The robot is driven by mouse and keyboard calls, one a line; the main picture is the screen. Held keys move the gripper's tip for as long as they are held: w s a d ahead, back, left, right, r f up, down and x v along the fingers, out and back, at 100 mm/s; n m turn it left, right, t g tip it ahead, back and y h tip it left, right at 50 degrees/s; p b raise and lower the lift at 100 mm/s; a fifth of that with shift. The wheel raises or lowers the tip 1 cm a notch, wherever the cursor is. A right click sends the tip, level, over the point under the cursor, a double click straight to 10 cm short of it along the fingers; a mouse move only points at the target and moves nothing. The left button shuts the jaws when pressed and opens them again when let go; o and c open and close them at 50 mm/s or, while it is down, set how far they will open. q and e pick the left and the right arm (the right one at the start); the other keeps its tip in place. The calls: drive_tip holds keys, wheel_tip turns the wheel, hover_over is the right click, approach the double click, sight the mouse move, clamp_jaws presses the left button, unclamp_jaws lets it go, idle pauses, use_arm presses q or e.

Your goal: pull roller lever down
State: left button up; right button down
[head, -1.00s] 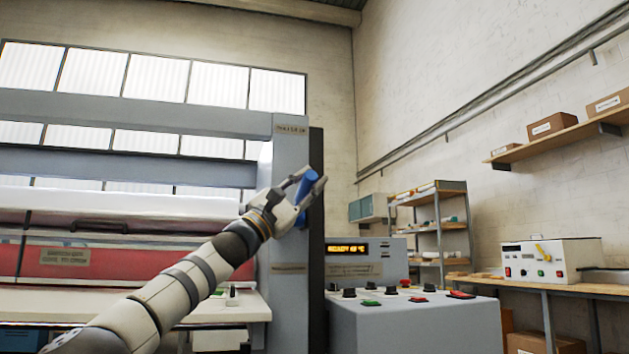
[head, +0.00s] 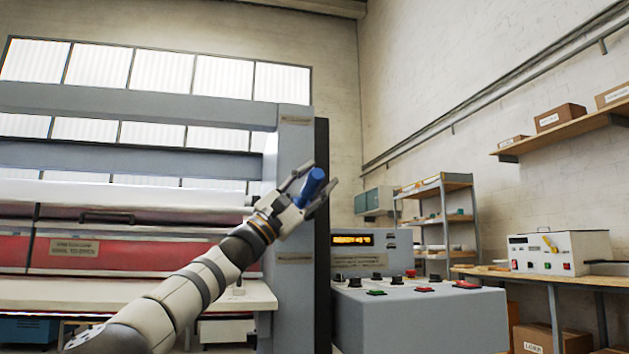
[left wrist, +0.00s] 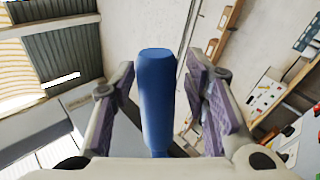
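The roller lever shows as a blue cylindrical handle (head: 314,184) in front of the grey end post of the laminator; it also stands upright in the middle of the left wrist view (left wrist: 157,100). My left gripper (head: 317,181) is at the handle, with one finger on each side of it. In the left wrist view the purple finger pads (left wrist: 203,105) flank the handle with narrow gaps on both sides, so the gripper looks open around it. The lever's lower end is hidden by the gripper. My right gripper is not in view.
The laminator's grey post (head: 294,222) stands just behind the gripper. A control console (head: 418,318) with several buttons and a lit display (head: 352,240) is to the right. A workbench (head: 590,279) and shelves are farther right, well clear of the arm.

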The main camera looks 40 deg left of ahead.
use_arm(q)
drive_tip(key=shift+a, duration=0.1)
drive_tip(key=shift+s+a+f, duration=0.15)
drive_tip(key=shift+s+f, duration=0.05)
drive_tip(key=shift+f, duration=0.05)
drive_tip(key=v, duration=1.1)
drive_tip(key=shift+s, duration=0.1)
